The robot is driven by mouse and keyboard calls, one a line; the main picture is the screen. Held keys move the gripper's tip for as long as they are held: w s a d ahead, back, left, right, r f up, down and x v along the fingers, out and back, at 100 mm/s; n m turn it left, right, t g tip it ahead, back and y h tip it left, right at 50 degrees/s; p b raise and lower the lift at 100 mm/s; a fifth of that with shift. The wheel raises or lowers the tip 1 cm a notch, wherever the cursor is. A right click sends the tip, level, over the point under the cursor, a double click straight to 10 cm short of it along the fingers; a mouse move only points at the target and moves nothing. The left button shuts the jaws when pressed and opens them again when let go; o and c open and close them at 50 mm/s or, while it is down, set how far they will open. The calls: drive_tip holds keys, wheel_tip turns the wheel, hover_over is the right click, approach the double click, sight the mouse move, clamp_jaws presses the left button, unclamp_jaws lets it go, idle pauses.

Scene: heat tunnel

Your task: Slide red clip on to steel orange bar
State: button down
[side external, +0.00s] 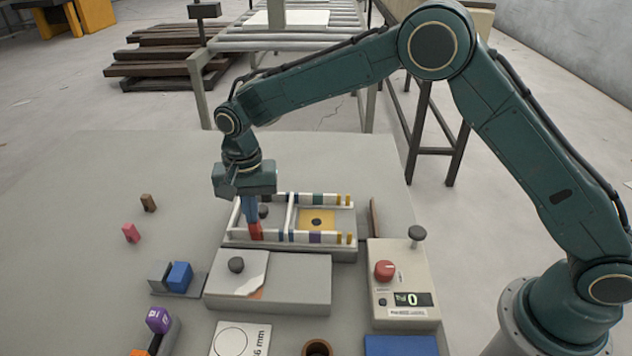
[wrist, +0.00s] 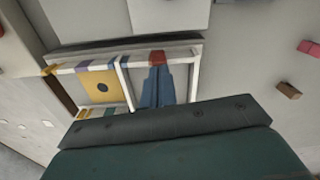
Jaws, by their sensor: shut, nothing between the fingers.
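The red clip (side external: 256,231) sits at the left end of the near rail of a white frame, and it also shows in the wrist view (wrist: 157,57). This near rail (side external: 300,237) carries blue, purple and orange bands, with the orange band (side external: 347,238) at its right end. The far rail has similar bands, also ending in orange (side external: 347,200). My gripper (side external: 253,218) points down over the frame's left part. Its blue fingers (wrist: 156,88) are shut with nothing between them, and their tips are right by the red clip. Whether they touch it is unclear.
A yellow plate (side external: 316,218) with a dark centre lies inside the frame, right of a white crossbar (side external: 291,214). A control box (side external: 402,280) is at the right. Small pink (side external: 131,233) and brown (side external: 148,203) blocks lie left.

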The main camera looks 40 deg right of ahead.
drive_tip(key=shift+f, duration=0.4)
drive_tip(key=shift+r, duration=0.1)
drive_tip(key=shift+r, duration=1.45)
drive_tip(key=shift+r, duration=0.1)
wheel_tip(320, 180, up, 14)
